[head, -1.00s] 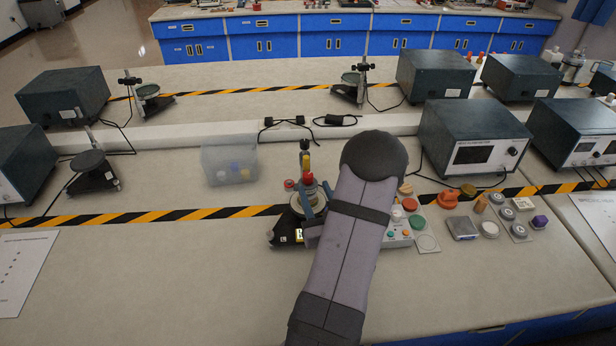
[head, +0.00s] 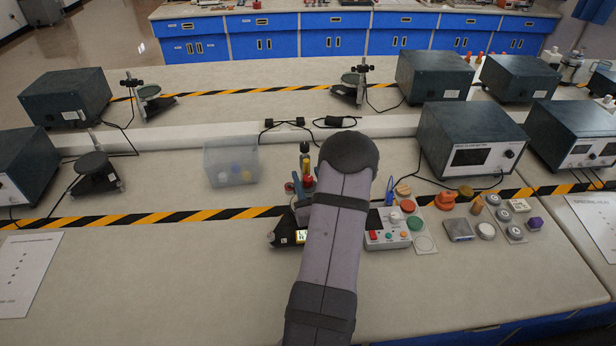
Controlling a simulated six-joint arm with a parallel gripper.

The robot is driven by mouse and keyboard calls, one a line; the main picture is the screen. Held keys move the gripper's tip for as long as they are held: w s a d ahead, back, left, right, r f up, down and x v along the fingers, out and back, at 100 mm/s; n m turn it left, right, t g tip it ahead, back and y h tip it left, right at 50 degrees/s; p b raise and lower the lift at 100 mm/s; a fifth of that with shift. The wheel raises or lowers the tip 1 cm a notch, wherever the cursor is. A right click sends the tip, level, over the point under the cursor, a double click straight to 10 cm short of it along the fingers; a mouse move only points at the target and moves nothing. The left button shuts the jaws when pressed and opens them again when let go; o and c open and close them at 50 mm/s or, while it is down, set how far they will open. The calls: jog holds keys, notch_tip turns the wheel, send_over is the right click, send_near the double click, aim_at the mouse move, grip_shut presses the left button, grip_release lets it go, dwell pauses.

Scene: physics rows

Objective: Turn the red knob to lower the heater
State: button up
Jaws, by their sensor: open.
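The heater apparatus stands near the middle of the bench, mostly behind my arm in the head view. Its dark base (head: 284,236) with a small lit yellow display shows at the arm's left side. A red part (head: 308,181) on its upright, below a yellow piece and a dark top, may be the red knob; part of it is covered. My arm link hides the rest. My gripper is hidden behind the arm, so I cannot see its fingers or whether they touch the knob.
A control box (head: 387,230) with coloured buttons sits right of my arm. Small coloured parts, including an orange one (head: 445,201), lie further right. A clear bin (head: 231,164) stands at left. Instrument boxes (head: 472,140) stand behind at right.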

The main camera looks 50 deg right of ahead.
grip_shut()
jog(key=c, duration=1.1)
grip_release()
jog(key=shift+f+m+g+h+b, duration=0.1)
jog(key=shift+m+g+h+b, duration=0.2)
jog(key=shift+h+b, duration=0.1)
jog(key=shift+o, duration=0.2)
jog(key=m+g+h+b, duration=0.2)
jog(key=m+g+h, duration=0.1)
jog(key=shift+w+a+g+h, duration=0.15)
jog(key=shift+g+h, duration=0.15)
jog(key=m+g+h+b, duration=0.1)
jog(key=m+g, duration=0.1)
jog(key=m+g+h+b, duration=0.1)
jog(key=m+g+b, duration=0.1)
jog(key=g, duration=0.1)
jog(key=shift+h, duration=0.4)
jog(key=m+g+b, duration=0.1)
jog(key=m+g, duration=0.1)
jog(key=g, duration=0.2)
jog(key=m+g+b, duration=0.1)
jog(key=m+g, duration=0.2)
jog(key=g, duration=0.1)
jog(key=shift+h, duration=0.3)
jog(key=shift+m+g+b, duration=0.3)
jog(key=shift+m+g, duration=0.8)
jog(key=shift+g, duration=0.6)
jog(key=shift+g+y, duration=0.3)
jog(key=shift+y, duration=0.1)
